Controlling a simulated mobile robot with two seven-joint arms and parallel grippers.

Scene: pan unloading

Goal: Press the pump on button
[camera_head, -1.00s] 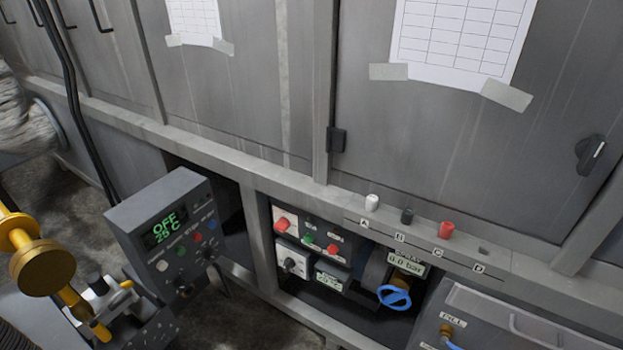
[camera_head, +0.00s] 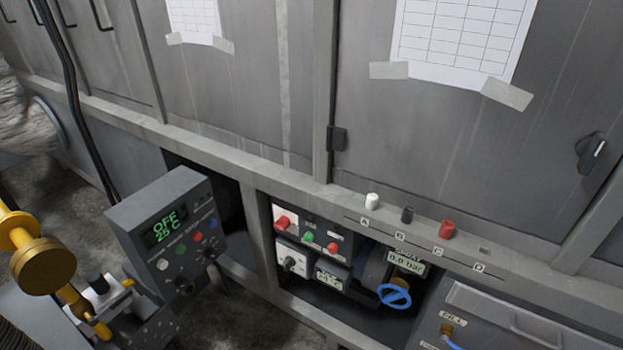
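A small grey panel (camera_head: 327,236) sits in the recess under the machine's frame. It has a green button (camera_head: 308,237) on its left and a red button (camera_head: 332,247) on its right. Their labels are too small to read, so I cannot tell which is the pump on button. On the left, a tilted grey control box (camera_head: 172,232) has a display reading "OFF 25 C" and a row of small buttons, including a green one (camera_head: 181,251). Neither of my grippers shows. Gold cylindrical parts (camera_head: 42,265) come in at the left edge.
A red button (camera_head: 282,222) on a white box is left of the panel. A blue handwheel (camera_head: 394,296) sits below a "0.0 bar" gauge (camera_head: 404,261). White, black and red knobs (camera_head: 447,229) stand on the ledge above. A grey box (camera_head: 480,322) fills the lower right.

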